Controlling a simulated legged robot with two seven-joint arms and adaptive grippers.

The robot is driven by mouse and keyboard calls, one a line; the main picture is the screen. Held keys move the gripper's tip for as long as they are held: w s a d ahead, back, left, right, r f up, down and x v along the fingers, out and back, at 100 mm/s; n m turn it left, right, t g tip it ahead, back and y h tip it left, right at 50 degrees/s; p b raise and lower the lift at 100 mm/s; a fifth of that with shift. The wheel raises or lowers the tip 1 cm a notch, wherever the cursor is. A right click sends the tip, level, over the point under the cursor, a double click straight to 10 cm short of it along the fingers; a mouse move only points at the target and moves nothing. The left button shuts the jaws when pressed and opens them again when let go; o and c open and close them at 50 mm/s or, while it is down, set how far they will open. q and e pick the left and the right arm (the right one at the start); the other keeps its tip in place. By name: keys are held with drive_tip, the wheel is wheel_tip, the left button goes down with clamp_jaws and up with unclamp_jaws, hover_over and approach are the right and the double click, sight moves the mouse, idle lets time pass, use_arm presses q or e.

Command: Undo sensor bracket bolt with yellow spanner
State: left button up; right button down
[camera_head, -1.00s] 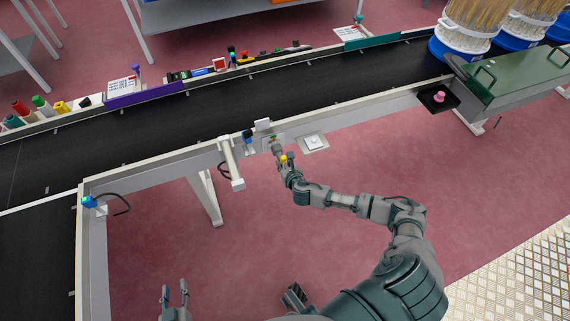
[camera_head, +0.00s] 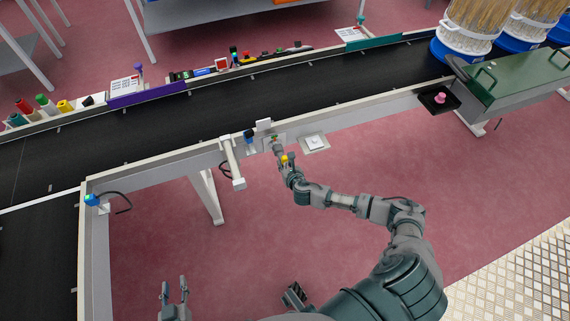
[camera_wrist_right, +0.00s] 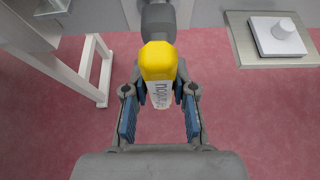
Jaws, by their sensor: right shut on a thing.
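The yellow spanner (camera_wrist_right: 158,62) is in my right gripper (camera_wrist_right: 158,112), between its two blue-padded fingers. Its grey head points away from me to the conveyor's side rail, and a white label shows on its handle. In the head view my right gripper (camera_head: 287,168) is beside the rail, with the spanner's yellow part (camera_head: 284,158) just ahead of it. A small blue sensor (camera_head: 249,136) and a white plate (camera_head: 263,124) are on the rail nearby. The bolt is too small or hidden to make out. My left gripper (camera_head: 174,291) is open and empty, low in the view.
The black conveyor (camera_head: 200,122) runs behind the rail. A white post (camera_head: 232,163) juts out left of my right gripper. The floor below is clear.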

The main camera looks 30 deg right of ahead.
drive_tip(key=shift+w, duration=0.35)
drive_tip(key=shift+w+d, duration=0.25)
drive_tip(key=shift+w, duration=0.5)
drive_tip(key=shift+a+r+n+h+p, duration=0.15)
drive_tip(key=shift+n+h+p, duration=0.3)
drive_tip(key=shift+p, duration=0.35)
drive_tip(key=shift+n+h+p, duration=0.25)
drive_tip(key=shift+p, duration=0.1)
